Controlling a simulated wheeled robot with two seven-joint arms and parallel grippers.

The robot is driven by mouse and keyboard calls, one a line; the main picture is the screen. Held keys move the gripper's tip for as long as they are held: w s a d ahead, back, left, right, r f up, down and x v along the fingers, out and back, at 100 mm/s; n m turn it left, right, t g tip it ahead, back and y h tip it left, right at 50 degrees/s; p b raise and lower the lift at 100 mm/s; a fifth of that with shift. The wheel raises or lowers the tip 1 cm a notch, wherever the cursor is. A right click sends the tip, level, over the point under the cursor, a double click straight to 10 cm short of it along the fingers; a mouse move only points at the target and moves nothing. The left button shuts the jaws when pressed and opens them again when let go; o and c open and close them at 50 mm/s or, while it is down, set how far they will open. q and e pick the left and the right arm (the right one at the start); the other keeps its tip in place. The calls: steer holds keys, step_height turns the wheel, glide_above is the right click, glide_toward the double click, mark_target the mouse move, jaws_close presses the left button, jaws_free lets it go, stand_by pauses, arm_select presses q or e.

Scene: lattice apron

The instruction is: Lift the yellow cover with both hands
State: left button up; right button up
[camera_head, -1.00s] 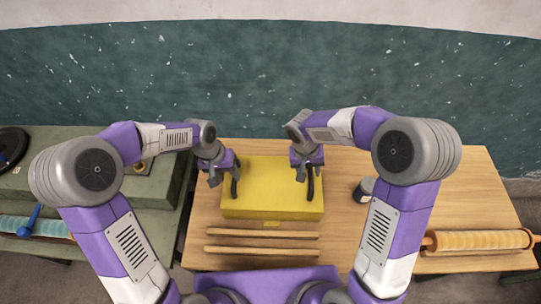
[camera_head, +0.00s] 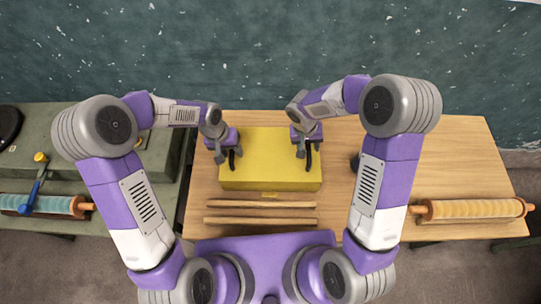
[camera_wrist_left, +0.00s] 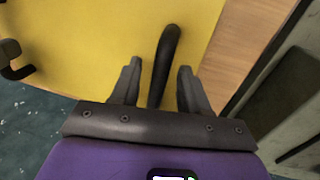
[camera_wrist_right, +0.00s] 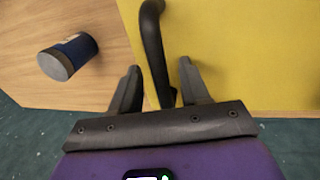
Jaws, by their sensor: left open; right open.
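The yellow cover (camera_head: 268,158) is a box-like lid on the wooden table, with a black handle at each side. My left gripper (camera_head: 226,155) is over its left side. In the left wrist view the open fingers (camera_wrist_left: 157,85) stand on either side of the left black handle (camera_wrist_left: 168,50). My right gripper (camera_head: 307,152) is over its right side. In the right wrist view the open fingers (camera_wrist_right: 160,82) stand on either side of the right black handle (camera_wrist_right: 152,38). Neither gripper is closed on a handle. What lies under the cover is hidden.
Two wooden sticks (camera_head: 262,212) lie in front of the cover. A dark can (camera_wrist_right: 68,57) stands right of it, partly hidden by my arm in the head view. A rolling pin-like roller (camera_head: 470,208) lies at the right. A green bench (camera_head: 100,160) is at the left.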

arm_select(q)
steer(key=shift+d+f, duration=0.1)
steer(key=shift+f, duration=0.5)
arm_select(e)
steer(key=shift+d+f, duration=0.1)
steer(key=shift+f, duration=0.5)
arm_select(q)
jaws_close()
arm_select(e)
jaws_close()
steer(key=shift+r, duration=0.1)
